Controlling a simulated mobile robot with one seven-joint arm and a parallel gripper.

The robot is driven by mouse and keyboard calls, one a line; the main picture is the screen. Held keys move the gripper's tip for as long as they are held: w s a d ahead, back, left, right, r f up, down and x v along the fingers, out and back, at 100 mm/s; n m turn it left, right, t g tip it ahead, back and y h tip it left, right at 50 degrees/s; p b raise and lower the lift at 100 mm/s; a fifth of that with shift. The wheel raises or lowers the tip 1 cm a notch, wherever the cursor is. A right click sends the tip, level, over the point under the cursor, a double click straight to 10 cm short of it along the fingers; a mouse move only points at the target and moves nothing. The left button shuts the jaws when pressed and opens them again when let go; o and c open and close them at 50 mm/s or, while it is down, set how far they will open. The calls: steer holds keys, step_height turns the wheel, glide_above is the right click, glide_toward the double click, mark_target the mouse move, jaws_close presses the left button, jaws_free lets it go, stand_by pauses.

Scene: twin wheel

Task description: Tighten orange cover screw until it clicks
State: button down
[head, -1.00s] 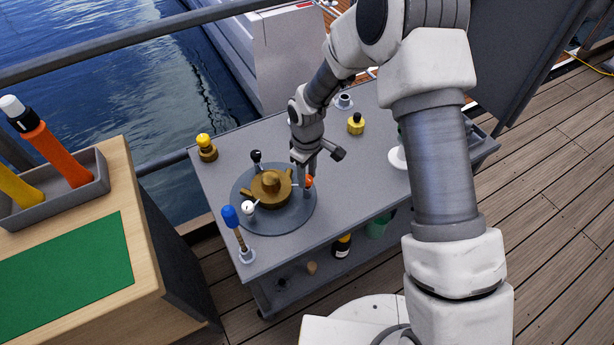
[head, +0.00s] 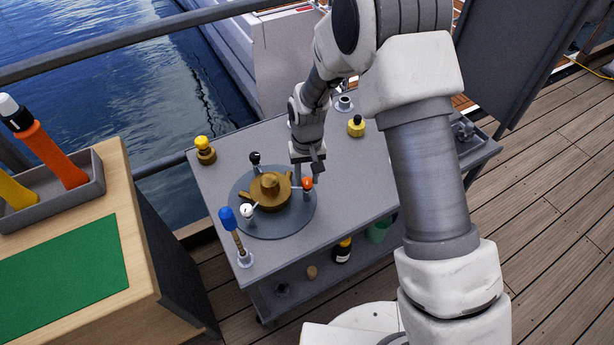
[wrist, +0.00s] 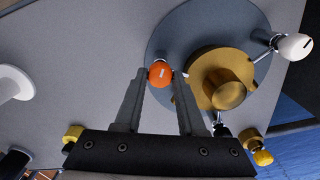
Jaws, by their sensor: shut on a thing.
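The orange cover screw (head: 307,183) stands at the right side of a brass fitting (head: 270,190) on a round grey plate (head: 293,222). In the wrist view the orange screw head (wrist: 161,73), with a pale mark on top, sits between the two fingertips. My gripper (head: 303,176) reaches down over the screw from above and is shut on it; in the wrist view its fingers (wrist: 161,76) lie on either side of the head. A white-tipped screw (head: 247,210) and a black-tipped screw (head: 255,158) also stand around the brass fitting. The screw's threads are hidden.
The plate lies on a grey cart (head: 222,178). A blue-handled tool (head: 229,220) stands at its front left corner. Yellow-topped (head: 204,150) and yellow (head: 356,126) pieces stand farther back. A wooden bench (head: 150,225) is at left, and a rail runs behind the cart.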

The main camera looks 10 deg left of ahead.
mark_target(307, 180)
stand_by(0.3)
steer(key=c, duration=0.5)
jaws_free()
steer(key=shift+r, duration=0.15)
step_height(307, 180, up, 17)
steer(key=p, duration=0.3)
steer(key=shift+r, duration=0.1)
